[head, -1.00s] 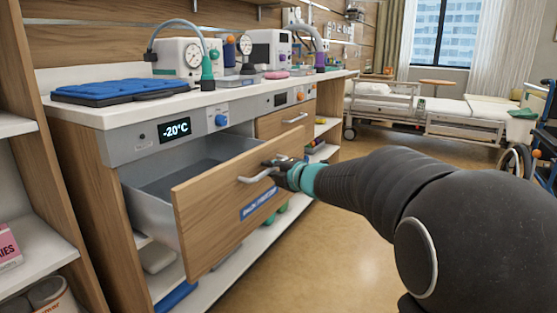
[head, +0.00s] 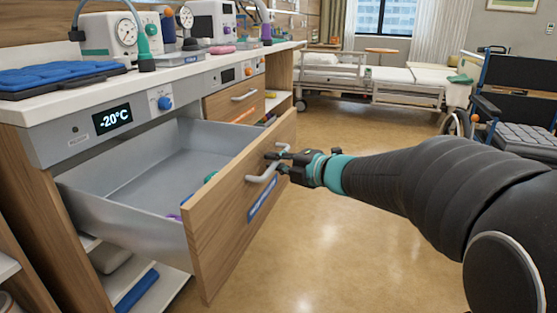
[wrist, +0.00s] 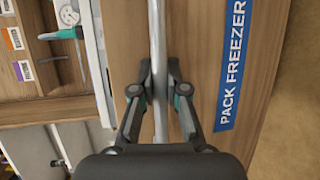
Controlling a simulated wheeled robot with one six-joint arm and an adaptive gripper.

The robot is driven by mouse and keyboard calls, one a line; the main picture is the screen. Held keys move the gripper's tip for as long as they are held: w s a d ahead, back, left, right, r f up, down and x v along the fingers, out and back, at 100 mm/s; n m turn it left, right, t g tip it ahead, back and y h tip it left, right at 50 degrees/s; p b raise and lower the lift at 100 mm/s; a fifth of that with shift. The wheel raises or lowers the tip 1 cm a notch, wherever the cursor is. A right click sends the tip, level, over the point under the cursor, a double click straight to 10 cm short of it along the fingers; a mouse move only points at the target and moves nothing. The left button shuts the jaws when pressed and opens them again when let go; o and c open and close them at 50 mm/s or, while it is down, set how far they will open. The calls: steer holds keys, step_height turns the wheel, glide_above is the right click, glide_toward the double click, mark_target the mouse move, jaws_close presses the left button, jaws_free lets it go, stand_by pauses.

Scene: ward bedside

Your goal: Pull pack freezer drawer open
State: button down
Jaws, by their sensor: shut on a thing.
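The pack freezer drawer (head: 228,215) has a wooden front and a grey metal tray, and it stands well out of the cabinet under the -20°C display (head: 112,117). Its inside (head: 150,170) shows mostly bare, with small green and purple things near the front panel. A blue label reading PACK FREEZER (wrist: 232,70) is on the front. My gripper (head: 284,162) is at the bar handle (head: 262,172). In the wrist view the gripper (wrist: 160,85) has its fingers closed on either side of the handle bar (wrist: 157,35).
The counter (head: 60,105) holds a blue pad (head: 55,78) and devices with gauges. A second drawer (head: 235,102) beyond is shut. A bed (head: 380,82) and a wheelchair (head: 510,110) stand at the back and right. Open floor (head: 330,235) lies before the drawer.

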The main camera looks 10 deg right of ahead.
steer(key=shift+s+a, duration=0.1)
steer(key=shift+a, duration=0.05)
steer(key=c, duration=1.5)
jaws_free()
steer(key=shift+o, duration=0.2)
steer(key=shift+s+d, duration=0.1)
steer(key=shift+d, duration=0.15)
steer(key=v, duration=1.1)
steer(key=shift+s, duration=0.3)
steer(key=shift+d+r, duration=0.1)
